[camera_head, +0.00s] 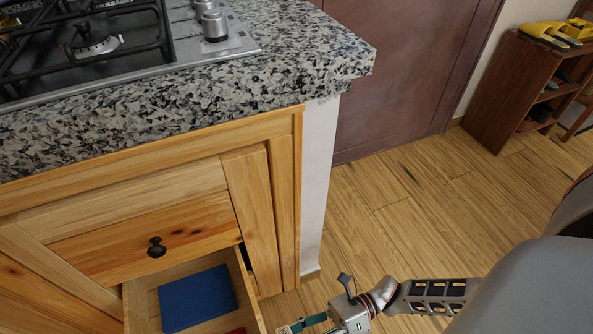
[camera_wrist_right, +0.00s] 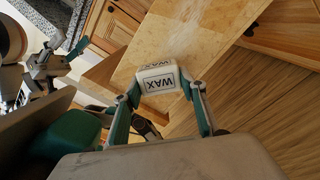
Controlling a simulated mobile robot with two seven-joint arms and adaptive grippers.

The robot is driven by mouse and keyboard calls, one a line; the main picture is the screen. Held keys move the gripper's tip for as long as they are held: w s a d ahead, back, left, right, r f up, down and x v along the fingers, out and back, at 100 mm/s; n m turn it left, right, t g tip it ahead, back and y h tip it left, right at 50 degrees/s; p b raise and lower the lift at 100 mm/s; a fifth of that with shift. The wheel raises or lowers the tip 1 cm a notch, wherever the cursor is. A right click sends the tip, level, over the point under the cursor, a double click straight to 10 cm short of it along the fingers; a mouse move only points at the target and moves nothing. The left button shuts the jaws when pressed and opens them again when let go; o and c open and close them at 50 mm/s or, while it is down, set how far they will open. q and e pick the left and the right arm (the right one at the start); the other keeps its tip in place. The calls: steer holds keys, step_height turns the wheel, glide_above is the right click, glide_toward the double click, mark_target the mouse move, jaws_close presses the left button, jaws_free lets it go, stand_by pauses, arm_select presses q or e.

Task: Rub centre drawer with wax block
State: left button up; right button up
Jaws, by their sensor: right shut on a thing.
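The wax block (camera_wrist_right: 158,79) is white, with dark "WAX" lettering. My right gripper (camera_wrist_right: 160,92) is shut on it, one finger on each side. Behind the block in the right wrist view is a pale wooden panel (camera_wrist_right: 200,38), seemingly the open drawer's side; I cannot tell whether they touch. In the head view the open drawer (camera_head: 252,305) sticks out below a closed drawer (camera_head: 200,228) with a dark knob. My right gripper (camera_head: 303,325) is just right of it, partly cut off; the block does not show there. A grey mechanical part at the wrist view's left may be my left gripper, but this is unclear.
A blue flat object (camera_head: 197,298) and part of a red one (camera_head: 237,331) lie in the open drawer. A granite counter (camera_head: 310,60) with a gas hob (camera_head: 180,50) overhangs the cabinet. Wooden floor (camera_head: 425,195) is clear to the right, before a shoe rack (camera_head: 515,85).

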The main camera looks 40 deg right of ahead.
arm_select(q)
steer(key=shift+s+f, duration=0.1)
steer(key=shift+f, duration=0.05)
arm_select(e)
steer(key=shift+x, duration=0.95)
stand_by(0.3)
arm_select(q)
steer(key=shift+f, duration=0.1)
arm_select(e)
steer(key=shift+w, duration=0.1)
